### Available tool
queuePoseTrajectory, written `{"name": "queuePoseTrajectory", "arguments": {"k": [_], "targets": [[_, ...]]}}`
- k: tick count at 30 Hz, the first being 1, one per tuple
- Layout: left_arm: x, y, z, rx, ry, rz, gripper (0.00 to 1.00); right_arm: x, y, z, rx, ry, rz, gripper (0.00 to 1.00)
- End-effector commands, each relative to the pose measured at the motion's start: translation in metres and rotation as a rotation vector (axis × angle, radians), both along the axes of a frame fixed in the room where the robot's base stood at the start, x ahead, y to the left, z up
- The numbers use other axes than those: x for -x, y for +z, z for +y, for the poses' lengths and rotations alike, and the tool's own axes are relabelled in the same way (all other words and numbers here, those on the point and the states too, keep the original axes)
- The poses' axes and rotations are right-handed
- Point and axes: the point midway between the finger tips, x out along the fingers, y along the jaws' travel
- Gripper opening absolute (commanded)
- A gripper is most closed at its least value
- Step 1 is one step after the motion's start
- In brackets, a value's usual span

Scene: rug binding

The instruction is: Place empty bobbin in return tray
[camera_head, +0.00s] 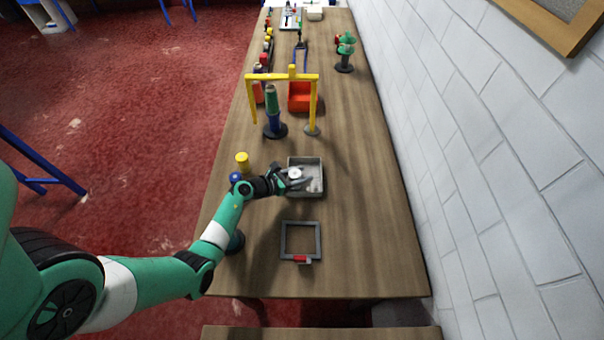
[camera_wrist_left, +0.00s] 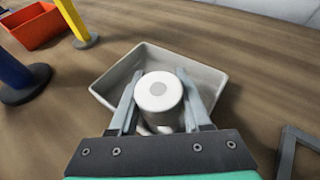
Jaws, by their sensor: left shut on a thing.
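The empty bobbin (camera_wrist_left: 158,92) is white and round with a grey centre. My left gripper (camera_wrist_left: 158,105) is shut on it, with one finger on each side. In the head view the bobbin (camera_head: 295,174) shows between the fingers of my left gripper (camera_head: 296,178). Both are over the light grey return tray (camera_head: 306,160), which also shows behind the bobbin in the left wrist view (camera_wrist_left: 215,82). Something pale lies in the tray under the bobbin, partly hidden. I cannot tell how far the bobbin is above the tray floor. My right gripper is not in view.
A dark grey square frame (camera_head: 318,240) with a red piece lies nearer on the table. A yellow spool (camera_head: 242,159) stands left of the tray. Beyond are a yellow gantry-shaped stand (camera_head: 283,77) and a red bin (camera_head: 301,103). The wall is to the right.

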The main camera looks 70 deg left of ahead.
Motion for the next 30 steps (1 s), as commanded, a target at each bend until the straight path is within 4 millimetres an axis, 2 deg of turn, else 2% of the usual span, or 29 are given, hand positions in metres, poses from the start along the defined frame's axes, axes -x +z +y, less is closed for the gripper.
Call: {"name": "queuePoseTrajectory", "arguments": {"k": [10, 11, 15, 25, 30], "targets": [[0.0, -0.004, 0.0, -0.001, 0.0, -0.001, 0.0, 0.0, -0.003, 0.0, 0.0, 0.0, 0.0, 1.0], [0.0, -0.002, 0.0, -0.001, 0.0, -0.001, 0.52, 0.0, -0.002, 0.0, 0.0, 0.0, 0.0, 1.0], [0.0, -0.002, 0.0, -0.001, 0.0, -0.001, 0.77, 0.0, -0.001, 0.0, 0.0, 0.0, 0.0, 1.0], [0.0, 0.0, 0.0, -0.001, 0.0, -0.001, 0.78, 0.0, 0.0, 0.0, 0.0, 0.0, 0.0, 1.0], [0.001, 0.01, -0.005, 0.0, -0.008, 0.001, 0.78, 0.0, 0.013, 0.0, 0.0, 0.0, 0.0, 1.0]]}}
